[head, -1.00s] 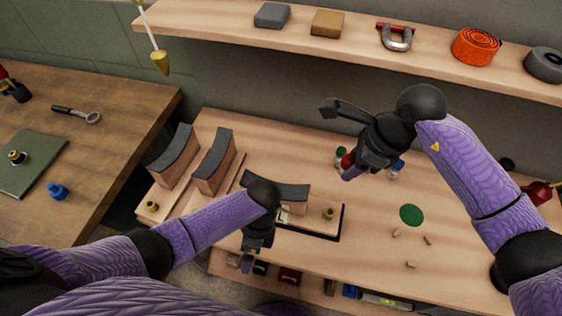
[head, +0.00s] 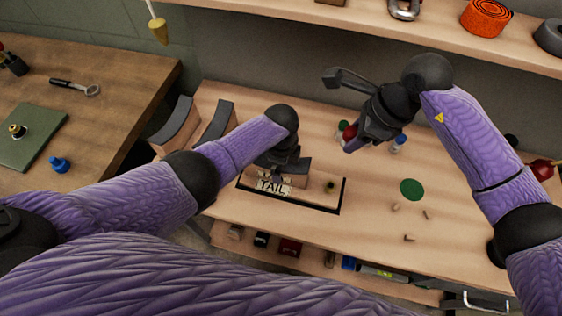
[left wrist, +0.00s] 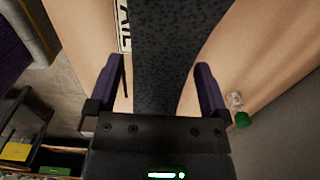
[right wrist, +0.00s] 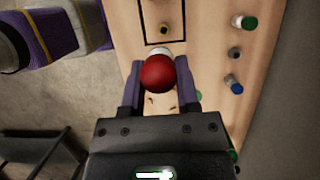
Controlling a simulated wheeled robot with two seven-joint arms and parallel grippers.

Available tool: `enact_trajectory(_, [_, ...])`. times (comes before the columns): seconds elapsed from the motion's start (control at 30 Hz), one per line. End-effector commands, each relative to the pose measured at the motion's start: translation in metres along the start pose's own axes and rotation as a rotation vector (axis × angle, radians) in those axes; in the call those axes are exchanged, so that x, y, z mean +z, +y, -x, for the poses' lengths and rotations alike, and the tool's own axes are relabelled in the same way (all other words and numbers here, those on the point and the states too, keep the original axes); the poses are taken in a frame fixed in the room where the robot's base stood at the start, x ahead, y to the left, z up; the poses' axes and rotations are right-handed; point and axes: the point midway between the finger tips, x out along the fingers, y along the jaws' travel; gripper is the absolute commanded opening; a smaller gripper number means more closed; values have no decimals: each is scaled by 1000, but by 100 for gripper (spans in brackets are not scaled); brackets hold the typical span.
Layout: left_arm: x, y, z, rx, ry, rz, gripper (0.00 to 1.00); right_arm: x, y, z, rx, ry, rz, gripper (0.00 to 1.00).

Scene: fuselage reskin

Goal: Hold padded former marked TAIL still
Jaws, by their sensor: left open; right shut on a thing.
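The padded former marked TAIL (head: 272,187) stands in the black-outlined area on the bench. It is a wooden block with a curved dark pad (head: 299,166) on top. My left gripper (head: 279,168) is over it, open, partly hiding the pad and block. In the left wrist view the speckled pad (left wrist: 178,55) lies between the open fingers, with gaps at the sides; part of the label (left wrist: 123,25) shows. My right gripper (head: 349,142) is shut on a red-topped bottle (right wrist: 157,73) above the back of the bench.
Two other padded formers (head: 176,124) (head: 213,124) stand at the bench's left. A brass fitting (head: 330,185) is right of the TAIL former. A green disc (head: 411,189) and small wooden bits (head: 409,237) lie farther right. A shelf (head: 440,39) runs above the back.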

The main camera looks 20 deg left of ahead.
Motion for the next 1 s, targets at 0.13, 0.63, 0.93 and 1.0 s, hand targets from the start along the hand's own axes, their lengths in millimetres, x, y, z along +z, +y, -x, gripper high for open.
enact_trajectory(0.13, [0, 0, -7, 1, -2, 0, 100, 0, 0, 0, 0, 0, 0, 0])
enact_trajectory(0.63, [1, 0, -8, 0, -2, 0, 45, 0, 0, 0, 0, 0, 0, 0])
enact_trajectory(0.93, [1, 0, -8, 0, -2, 0, 0, 0, 0, 0, 0, 0, 0, 0])
enact_trajectory(1.0, [1, 0, -8, 0, -2, 0, 0, 0, 0, 0, 0, 0, 0, 0])
